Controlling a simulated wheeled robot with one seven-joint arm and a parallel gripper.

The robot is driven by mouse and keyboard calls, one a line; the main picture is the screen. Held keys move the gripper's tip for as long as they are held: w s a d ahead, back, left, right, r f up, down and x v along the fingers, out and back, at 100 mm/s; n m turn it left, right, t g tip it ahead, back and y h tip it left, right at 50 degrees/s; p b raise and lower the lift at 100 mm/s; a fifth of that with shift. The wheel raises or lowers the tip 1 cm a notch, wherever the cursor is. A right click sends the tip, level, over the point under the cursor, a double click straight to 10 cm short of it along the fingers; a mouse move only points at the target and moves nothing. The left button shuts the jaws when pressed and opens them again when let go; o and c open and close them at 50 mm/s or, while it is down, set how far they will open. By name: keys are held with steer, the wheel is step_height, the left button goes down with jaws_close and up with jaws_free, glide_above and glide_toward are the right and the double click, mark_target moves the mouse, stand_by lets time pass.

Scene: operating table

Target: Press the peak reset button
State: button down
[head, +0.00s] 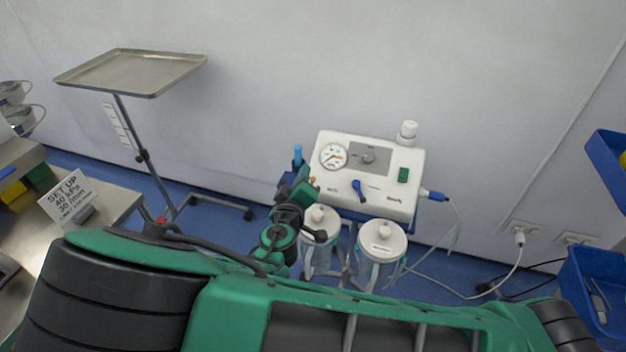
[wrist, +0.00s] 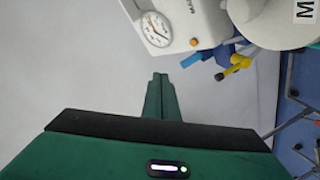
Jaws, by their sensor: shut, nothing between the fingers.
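The white suction unit (head: 340,190) stands against the wall, with a round gauge (head: 333,156), a grey dial panel (head: 369,156), a blue lever (head: 358,189) and a green switch (head: 403,175). In the wrist view the gauge (wrist: 156,29) is near the top. A small orange button (wrist: 194,42) sticks out of the housing beside it; no label marking it as peak reset is readable. My gripper (wrist: 160,76) is shut and empty, below the gauge and apart from the housing. In the head view my gripper (head: 303,182) is at the unit's lower left, partly hidden by my arm.
Two lidded canisters (head: 319,221) (head: 381,240) stand below the unit. A steel tray stand (head: 130,73) and a table with a setup card (head: 70,196) are left; blue bins (head: 608,180) are right.

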steer(key=w+d+f, duration=0.1)
steer(key=w+f, duration=0.3)
steer(key=f, duration=0.2)
steer(key=shift+w+d+f, duration=0.2)
steer(key=shift+d+f, duration=0.05)
steer(key=shift+d, duration=0.05)
steer(key=shift+f, duration=0.1)
stand_by(1.9)
steer(key=shift+w+d+f, duration=0.1)
steer(key=shift+w+f, duration=0.05)
steer(key=shift+f, duration=0.05)
steer(key=shift+w+f, duration=0.2)
steer(key=shift+f, duration=0.1)
stand_by(0.8)
steer(key=shift+s+r, duration=0.1)
stand_by(0.4)
steer(key=shift+s+r, duration=0.35)
steer(key=shift+r, duration=0.2)
steer(key=shift+s+a+r, duration=0.2)
steer(key=shift+s+r, duration=0.25)
steer(key=shift+r, duration=0.25)
steer(key=shift+s+a+r, duration=0.2)
steer(key=shift+s+r, duration=0.25)
steer(key=shift+r, duration=0.2)
steer(key=shift+s+a+r, duration=0.2)
steer(key=shift+s+r, duration=0.25)
steer(key=shift+r, duration=0.25)
steer(key=shift+d, duration=0.1)
